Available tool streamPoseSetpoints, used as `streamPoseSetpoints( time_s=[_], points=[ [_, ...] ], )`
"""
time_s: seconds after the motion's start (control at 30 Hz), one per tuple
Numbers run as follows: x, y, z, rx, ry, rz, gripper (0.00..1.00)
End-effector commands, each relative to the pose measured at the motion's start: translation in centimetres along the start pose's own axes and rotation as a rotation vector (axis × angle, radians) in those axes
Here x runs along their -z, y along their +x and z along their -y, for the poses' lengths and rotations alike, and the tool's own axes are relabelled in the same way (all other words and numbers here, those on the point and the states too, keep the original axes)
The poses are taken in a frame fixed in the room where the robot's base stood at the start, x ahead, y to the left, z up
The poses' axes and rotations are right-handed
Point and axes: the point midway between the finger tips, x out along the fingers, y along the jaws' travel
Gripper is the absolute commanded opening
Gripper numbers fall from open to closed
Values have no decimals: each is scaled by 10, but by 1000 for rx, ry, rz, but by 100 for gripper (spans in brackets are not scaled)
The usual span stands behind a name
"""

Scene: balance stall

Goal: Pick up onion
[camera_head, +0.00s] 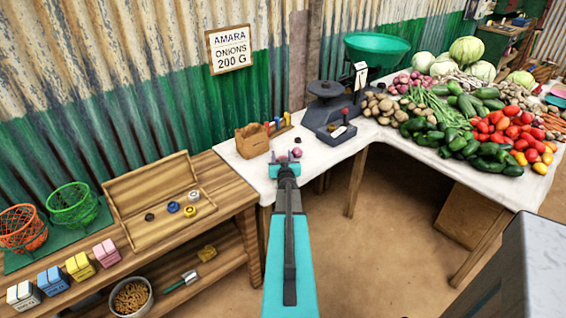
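A small purple onion (297,152) sits on the near part of the white-covered stall table (350,146), just beyond my gripper. Another small purplish item (283,159), likely also an onion, is beside it to the left, close to the fingertips.
A balance scale (333,104) with a green pan (376,48) stands behind. A wooden box (252,140) is left of the onions. Potatoes (384,106) and other vegetables fill the right side. A wooden bench (236,196) with an open tray is at left.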

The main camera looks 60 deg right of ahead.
Motion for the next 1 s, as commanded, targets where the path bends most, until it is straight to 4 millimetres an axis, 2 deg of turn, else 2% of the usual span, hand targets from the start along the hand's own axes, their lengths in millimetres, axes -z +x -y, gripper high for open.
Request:
streamPoseSetpoints(
  time_s=[0.03, 0.13, 0.17, 0.57, 0.73, 0.87, 1.0],
  points=[
    [0, 0, 0, 0, 0, 0, 37],
    [0, 0, 0, 0, 0, 0, 20],
    [0, 0, 0, 0, 0, 0, 20],
    [5, -1, 1, 1, -1, -1, 19],
    [20, -3, 1, 1, -1, -2, 19],
    [39, -7, 1, 1, -1, -3, 19],
    [37, -22, -19, -2, -1, 1, 19]
  ],
)
